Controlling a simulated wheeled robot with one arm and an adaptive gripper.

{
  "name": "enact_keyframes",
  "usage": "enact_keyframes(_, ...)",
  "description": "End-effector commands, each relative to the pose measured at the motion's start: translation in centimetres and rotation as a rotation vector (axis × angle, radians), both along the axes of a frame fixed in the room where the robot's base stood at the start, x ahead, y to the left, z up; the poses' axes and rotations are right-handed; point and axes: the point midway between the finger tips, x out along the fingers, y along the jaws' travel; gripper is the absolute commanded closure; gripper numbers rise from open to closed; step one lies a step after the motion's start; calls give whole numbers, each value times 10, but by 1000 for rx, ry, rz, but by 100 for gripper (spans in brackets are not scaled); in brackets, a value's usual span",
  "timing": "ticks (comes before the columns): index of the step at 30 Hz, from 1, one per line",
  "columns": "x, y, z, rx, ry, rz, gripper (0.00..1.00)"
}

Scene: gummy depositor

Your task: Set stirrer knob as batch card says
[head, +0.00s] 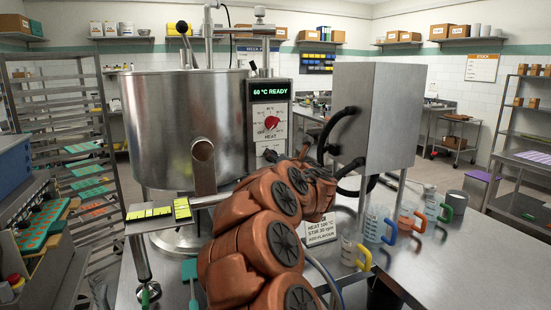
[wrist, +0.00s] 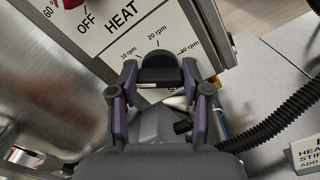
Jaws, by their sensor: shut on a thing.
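The black stirrer knob (wrist: 160,70) sits on the white control panel (wrist: 108,28), below rpm marks; 10 and 20 rpm are legible and another mark is at right. My gripper (wrist: 160,78) is shut on the knob, one finger on each side. No pointer line on the knob is clear. In the head view my arm hides the knob and gripper. The batch card (head: 319,231) stands on the table beside my arm; its stir line seems to read 30 rpm, but it is small. In the wrist view the card (wrist: 308,152) is cut off.
The red heat knob (head: 271,123) is above, under a green display (head: 270,91) reading 60 °C READY. A steel kettle (head: 184,125) stands at left, a steel cabinet (head: 375,115) at right. A black hose (wrist: 270,125) runs close at right. Beakers with coloured handles (head: 380,223) stand on the table.

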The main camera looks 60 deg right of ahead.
Motion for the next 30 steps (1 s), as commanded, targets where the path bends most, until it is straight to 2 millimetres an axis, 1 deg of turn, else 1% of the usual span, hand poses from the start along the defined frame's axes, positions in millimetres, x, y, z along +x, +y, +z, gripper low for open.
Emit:
enact_keyframes(4,0,0,2,115,-80,1,87)
enact_keyframes(30,-2,-2,-1,806,-536,-2,87)
